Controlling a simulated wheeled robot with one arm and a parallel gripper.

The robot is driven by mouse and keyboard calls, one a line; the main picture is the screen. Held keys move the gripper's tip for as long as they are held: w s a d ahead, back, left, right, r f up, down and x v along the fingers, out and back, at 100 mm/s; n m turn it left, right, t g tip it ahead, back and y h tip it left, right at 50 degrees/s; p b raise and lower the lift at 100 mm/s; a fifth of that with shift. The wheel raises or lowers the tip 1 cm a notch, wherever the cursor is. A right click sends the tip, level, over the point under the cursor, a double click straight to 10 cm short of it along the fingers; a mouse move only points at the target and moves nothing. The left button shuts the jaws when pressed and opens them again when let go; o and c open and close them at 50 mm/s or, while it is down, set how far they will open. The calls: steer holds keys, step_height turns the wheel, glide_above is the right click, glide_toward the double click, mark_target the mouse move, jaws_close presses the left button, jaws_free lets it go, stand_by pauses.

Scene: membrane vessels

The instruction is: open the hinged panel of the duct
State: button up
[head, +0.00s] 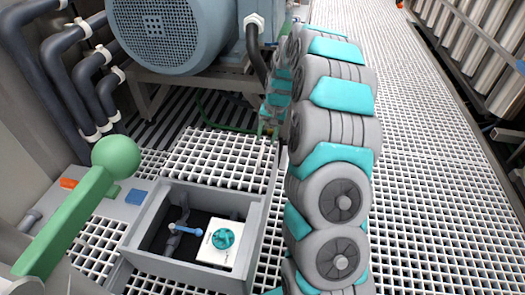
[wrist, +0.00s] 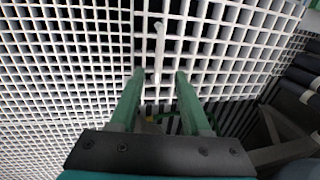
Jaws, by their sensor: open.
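A raised white grating panel (head: 220,158) lies flat behind an open grey box (head: 258,225) set in the floor; I take it for the duct's hinged panel, but no hinge shows clearly. My gripper (head: 268,130) is near the panel's right edge, mostly hidden by my arm. In the wrist view my two green fingers (wrist: 160,73) are spread apart over white grating (wrist: 225,40). A thin pale bar (wrist: 159,50) stands out in front of the gap between the fingertips. Nothing is gripped. I cannot tell whether the fingers touch the grating.
A blue valve handle (head: 187,230) and a white plate with a teal knob (head: 222,240) sit inside the box. A green lever with a ball end (head: 115,155) is at left. A large blue-grey motor (head: 165,30) stands behind. Open grating floor (head: 440,200) lies to the right.

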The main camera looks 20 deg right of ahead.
mark_target(262, 155)
steer(key=f, duration=0.5)
steer(key=w+a+f, duration=0.1)
steer(key=f, duration=0.2)
steer(key=shift+b, duration=0.35)
steer(key=shift+c, duration=0.2)
jaws_close()
stand_by(0.9)
